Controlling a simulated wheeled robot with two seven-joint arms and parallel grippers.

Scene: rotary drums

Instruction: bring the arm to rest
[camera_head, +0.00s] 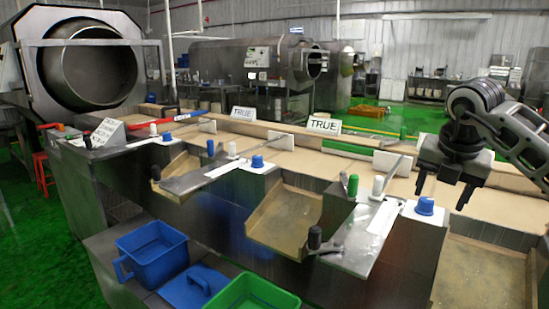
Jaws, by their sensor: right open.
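My right arm (512,132) comes in from the right edge of the head view. Its dark gripper (442,190) points down, with its two fingers apart and nothing between them. It hangs over the right end of the workbench, near a blue-capped knob (425,206) that stands just below its left finger. I cannot tell the exact height of the fingers above the bench. My left gripper is not in view.
The bench carries metal chutes (285,220), a green-capped knob (353,184) and TRUE signs (324,125). A blue bin (152,252) and a green bin (252,293) sit at the front. A large drum (100,75) stands back left. Green floor (30,235) is open at left.

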